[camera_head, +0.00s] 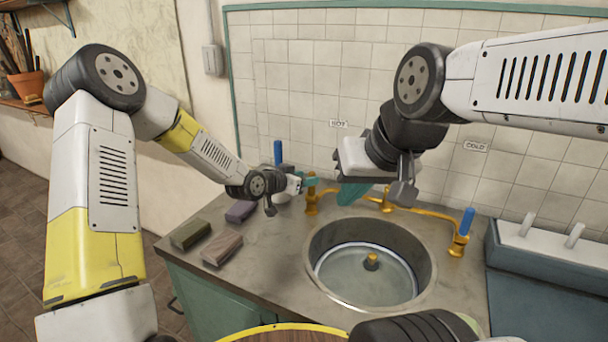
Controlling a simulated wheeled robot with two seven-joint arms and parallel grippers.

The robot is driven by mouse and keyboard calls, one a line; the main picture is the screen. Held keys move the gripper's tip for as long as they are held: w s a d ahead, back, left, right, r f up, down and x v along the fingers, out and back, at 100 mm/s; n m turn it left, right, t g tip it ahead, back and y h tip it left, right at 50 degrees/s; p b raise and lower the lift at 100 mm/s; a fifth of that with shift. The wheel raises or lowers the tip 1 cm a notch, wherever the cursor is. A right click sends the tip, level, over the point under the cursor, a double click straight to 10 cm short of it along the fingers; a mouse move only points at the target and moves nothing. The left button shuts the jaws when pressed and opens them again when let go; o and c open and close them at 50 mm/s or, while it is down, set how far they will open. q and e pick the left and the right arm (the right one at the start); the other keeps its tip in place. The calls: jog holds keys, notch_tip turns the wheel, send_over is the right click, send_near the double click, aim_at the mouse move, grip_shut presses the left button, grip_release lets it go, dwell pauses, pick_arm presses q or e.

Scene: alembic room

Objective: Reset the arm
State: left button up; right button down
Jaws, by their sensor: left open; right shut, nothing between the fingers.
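My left arm comes in from the left, white and yellow, and reaches over the back left of the counter. Its small gripper (308,182) is open beside the hot-side tap, with nothing seen in it. My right arm comes in from the upper right and bends down over the back of the sink. Its gripper (352,194) has teal fingers pointing down, shut and empty, just in front of the brass faucet. Whether either gripper touches the faucet cannot be told.
A round metal sink (425,290) holds clear water and a brass plug (371,261). The brass faucet (415,215) has blue handles (467,221). Several soap-like blocks (222,248) lie on the counter (285,275) at left. A blue-grey rack (545,258) stands at right.

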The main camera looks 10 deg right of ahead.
pick_arm(q)
jog(key=shift+s+a+r, duration=0.15)
jog(key=shift+s+a, duration=0.1)
jog(key=shift+s, duration=0.05)
jog(key=s+a+r+n+g+y, duration=0.15)
jog(key=s+a+r+y, duration=0.25)
jog(key=s+a+r, duration=0.4)
jog(key=s+a+r+n+y, duration=0.25)
jog(key=s+a+r, duration=0.2)
jog(key=a, duration=0.65)
jog(key=s+a+r+n+g, duration=0.1)
jog(key=s+a+r+n, duration=0.1)
jog(key=s, duration=0.9)
jog(key=s+a+r+n+g+y, duration=0.1)
jog(key=s+a, duration=0.3)
jog(key=s, duration=0.7)
jog(key=shift+a+r+n, duration=0.25)
jog(key=shift+r+n, duration=0.1)
jog(key=shift+n, duration=0.35)
